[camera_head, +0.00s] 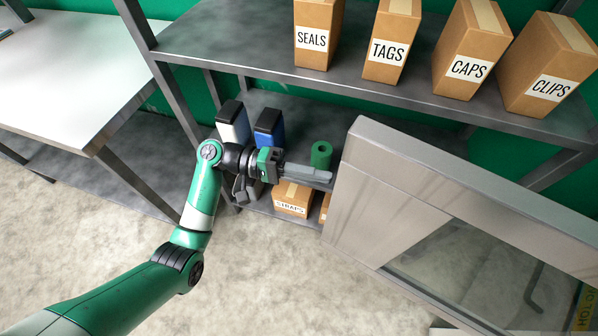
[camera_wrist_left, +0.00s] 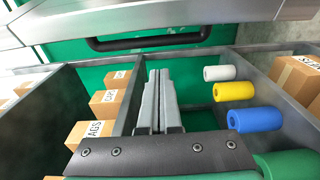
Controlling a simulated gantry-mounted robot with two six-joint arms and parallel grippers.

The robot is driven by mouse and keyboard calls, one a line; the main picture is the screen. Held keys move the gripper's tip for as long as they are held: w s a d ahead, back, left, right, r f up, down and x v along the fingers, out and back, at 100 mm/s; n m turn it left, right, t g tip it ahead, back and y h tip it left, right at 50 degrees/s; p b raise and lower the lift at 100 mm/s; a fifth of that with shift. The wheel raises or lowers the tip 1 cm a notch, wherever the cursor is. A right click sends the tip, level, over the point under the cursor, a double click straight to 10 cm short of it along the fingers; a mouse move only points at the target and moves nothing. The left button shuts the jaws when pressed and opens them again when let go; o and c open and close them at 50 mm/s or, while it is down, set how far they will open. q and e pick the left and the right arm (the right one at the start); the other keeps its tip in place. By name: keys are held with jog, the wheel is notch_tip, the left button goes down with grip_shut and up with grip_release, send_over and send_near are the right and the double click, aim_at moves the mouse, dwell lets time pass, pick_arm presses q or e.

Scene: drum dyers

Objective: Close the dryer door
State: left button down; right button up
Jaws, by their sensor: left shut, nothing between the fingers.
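The dryer door (camera_head: 390,205) is a thick grey metal panel with a window (camera_head: 480,268), standing in front of the shelf at the right of the head view. A dark bar handle (camera_head: 535,288) shows by the window, and it also shows at the top of the left wrist view (camera_wrist_left: 150,40). My left gripper (camera_head: 328,178) is shut and empty, its fingertips by the door's left edge. I cannot tell whether they touch it. In the left wrist view the closed fingers (camera_wrist_left: 158,78) point toward the handle, below it. The dryer's opening is not recognisable in these views.
A metal shelf (camera_head: 240,45) holds labelled boxes (camera_head: 390,42) above. Bottles, a green roll (camera_head: 321,155) and a STRAPS box (camera_head: 292,198) stand below, close to my gripper. A white-topped table (camera_head: 75,60) is at the left. The floor (camera_head: 290,275) in front is clear.

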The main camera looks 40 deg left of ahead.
pick_arm(q)
jog(key=d, duration=0.1)
jog(key=s+d, duration=0.2)
jog(key=d, duration=0.1)
jog(key=shift+s, duration=0.15)
dwell(0.4)
